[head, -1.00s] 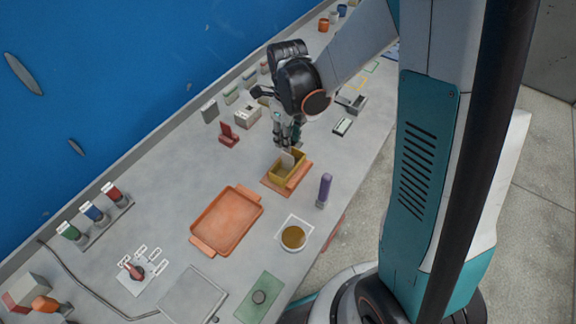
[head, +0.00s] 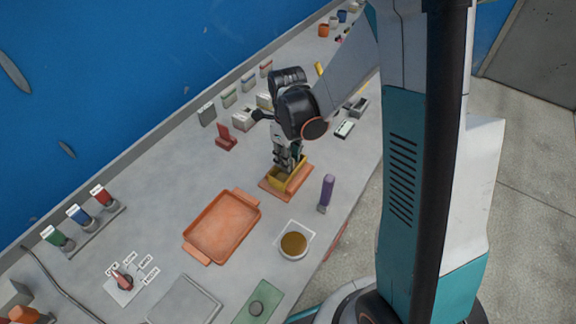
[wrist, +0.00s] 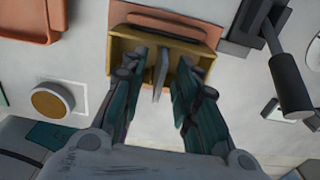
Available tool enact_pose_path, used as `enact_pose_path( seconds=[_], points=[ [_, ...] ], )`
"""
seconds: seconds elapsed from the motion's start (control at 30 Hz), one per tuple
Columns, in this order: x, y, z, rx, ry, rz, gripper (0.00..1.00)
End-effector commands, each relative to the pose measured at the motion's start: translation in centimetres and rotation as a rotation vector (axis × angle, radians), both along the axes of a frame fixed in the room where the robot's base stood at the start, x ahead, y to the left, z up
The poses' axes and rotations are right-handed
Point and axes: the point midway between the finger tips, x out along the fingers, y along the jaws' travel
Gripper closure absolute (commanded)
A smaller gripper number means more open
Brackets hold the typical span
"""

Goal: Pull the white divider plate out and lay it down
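The yellow mould box (head: 276,183) stands on an orange base (head: 268,188) on the bench. In the wrist view the yellow box (wrist: 120,48) is seen from above, with the pale divider plate (wrist: 161,68) upright across its middle. My gripper (head: 286,166) is down at the box. In the wrist view my gripper (wrist: 162,70) is open, one finger on each side of the plate, with gaps between. In the head view the plate is hidden by the fingers.
An empty orange tray (head: 224,226) lies left of the box. A purple-handled tool (head: 327,190) stands close on the right, and a bowl of brown material (head: 294,244) is nearer the front edge. A red stand (head: 226,138) is behind.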

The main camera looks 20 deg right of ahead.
Motion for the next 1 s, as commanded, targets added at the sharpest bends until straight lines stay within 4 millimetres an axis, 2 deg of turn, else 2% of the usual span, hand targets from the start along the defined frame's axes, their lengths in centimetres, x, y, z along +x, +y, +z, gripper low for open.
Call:
enact_pose_path(
  seconds=[0.07, 0.1, 0.2, 0.57, 1.0],
  points=[
    [0.0, 0.0, 0.0, 0.0, 0.0, 0.0, 0.72],
    [0.0, 0.0, 0.0, 0.0, 0.0, 0.0, 0.81],
    [0.0, 0.0, 0.0, 0.0, 0.0, 0.0, 1.0],
    [0.0, 0.0, 0.3, 0.0, 0.0, 0.0, 1.0],
    [0.0, 0.0, 2.3, 0.0, 0.0, 0.0, 1.0]
  ],
)
